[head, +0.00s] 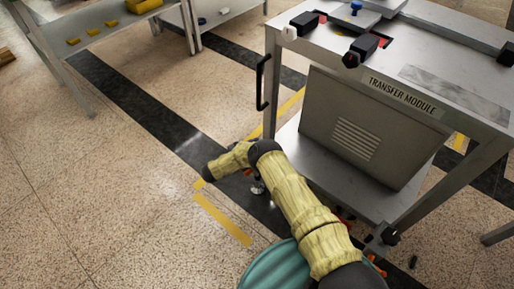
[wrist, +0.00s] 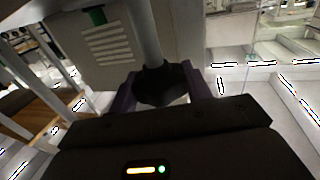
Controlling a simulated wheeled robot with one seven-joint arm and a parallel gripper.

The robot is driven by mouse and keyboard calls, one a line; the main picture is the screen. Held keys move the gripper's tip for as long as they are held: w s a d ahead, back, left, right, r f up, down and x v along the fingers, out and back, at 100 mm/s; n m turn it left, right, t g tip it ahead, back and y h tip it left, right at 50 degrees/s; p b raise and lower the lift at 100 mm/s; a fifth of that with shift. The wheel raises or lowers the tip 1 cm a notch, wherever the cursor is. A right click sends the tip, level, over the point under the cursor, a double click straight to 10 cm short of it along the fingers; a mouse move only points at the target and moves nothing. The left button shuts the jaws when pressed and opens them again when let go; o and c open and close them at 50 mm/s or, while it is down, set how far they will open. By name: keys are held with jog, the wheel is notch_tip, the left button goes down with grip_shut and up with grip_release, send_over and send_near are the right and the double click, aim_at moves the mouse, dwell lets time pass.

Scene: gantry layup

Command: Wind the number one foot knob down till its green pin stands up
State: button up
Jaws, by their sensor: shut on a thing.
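In the wrist view my gripper (wrist: 160,80) has its two purple fingers on either side of a dark lobed knob (wrist: 161,95) and is shut on it. The knob sits at the end of a grey round post (wrist: 146,35). I cannot read a number on it. A small green piece (wrist: 96,16) shows beside the post, near the vented panel; I cannot tell whether it is the green pin or whether it is raised. In the head view my arm reaches down to the near left foot of the transfer module (head: 408,97), and the gripped knob is hidden there.
Another black foot knob (head: 390,236) is at the module's near right leg. A vented grey box (head: 350,130) stands on the lower shelf (head: 300,165). A black handle (head: 263,82) sticks out at the module's left side. The floor to the left is open.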

jog(key=o, duration=1)
jog(key=p+v, duration=0.1)
jog(key=v, duration=1.6)
jog(key=shift+a, duration=0.15)
jog(key=shift+s, duration=0.15)
